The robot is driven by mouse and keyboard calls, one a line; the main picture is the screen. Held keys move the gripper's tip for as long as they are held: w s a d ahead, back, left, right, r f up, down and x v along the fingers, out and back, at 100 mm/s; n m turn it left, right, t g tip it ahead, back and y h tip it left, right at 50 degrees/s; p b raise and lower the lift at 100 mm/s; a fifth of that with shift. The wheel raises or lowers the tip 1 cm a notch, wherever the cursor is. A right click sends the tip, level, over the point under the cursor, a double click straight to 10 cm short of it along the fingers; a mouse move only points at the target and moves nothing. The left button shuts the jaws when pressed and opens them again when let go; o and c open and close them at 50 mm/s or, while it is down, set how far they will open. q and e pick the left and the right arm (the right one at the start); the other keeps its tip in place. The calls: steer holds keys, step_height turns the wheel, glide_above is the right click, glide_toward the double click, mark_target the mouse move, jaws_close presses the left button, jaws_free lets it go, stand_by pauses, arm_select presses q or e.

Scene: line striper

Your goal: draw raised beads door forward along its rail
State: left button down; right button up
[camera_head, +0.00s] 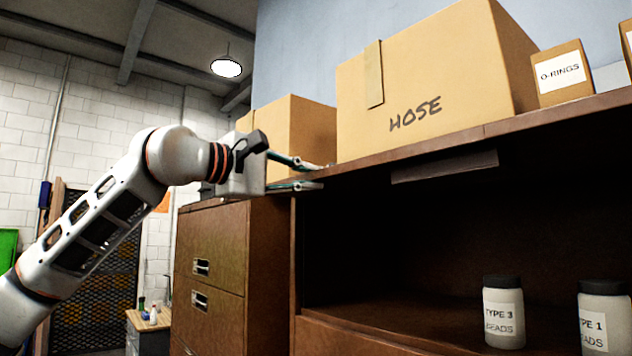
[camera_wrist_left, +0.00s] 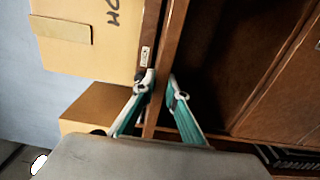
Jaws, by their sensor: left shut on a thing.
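The raised beads door (camera_head: 500,128) shows as a brown board lying flat above the open beads compartment (camera_head: 400,240). I cannot clearly tell its edge from the cabinet top. My left gripper (camera_head: 308,174) is shut on the board near its left end, one finger above and one below. In the left wrist view the fingertips (camera_wrist_left: 159,90) sit on both sides of the brown board edge (camera_wrist_left: 171,45). Jars labelled TYPE 3 BEADS (camera_head: 503,318) and TYPE 1 BEADS (camera_head: 605,322) stand inside the compartment. My right gripper is not in view.
A brown drawer cabinet (camera_head: 215,250) stands left of the compartment. Open room lies at the left, before the brick wall.

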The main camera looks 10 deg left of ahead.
arm_select(q)
steer(key=shift+b+v, duration=0.4)
steer(key=shift+v, duration=1.75)
steer(key=shift+a+r, duration=0.1)
steer(key=shift+r, duration=0.05)
steer(key=v, duration=0.7)
steer(key=shift+b, duration=0.3)
steer(key=shift+s, duration=0.1)
steer(key=v, duration=0.5)
steer(key=shift+s+a, duration=0.25)
steer(key=shift+s, duration=0.05)
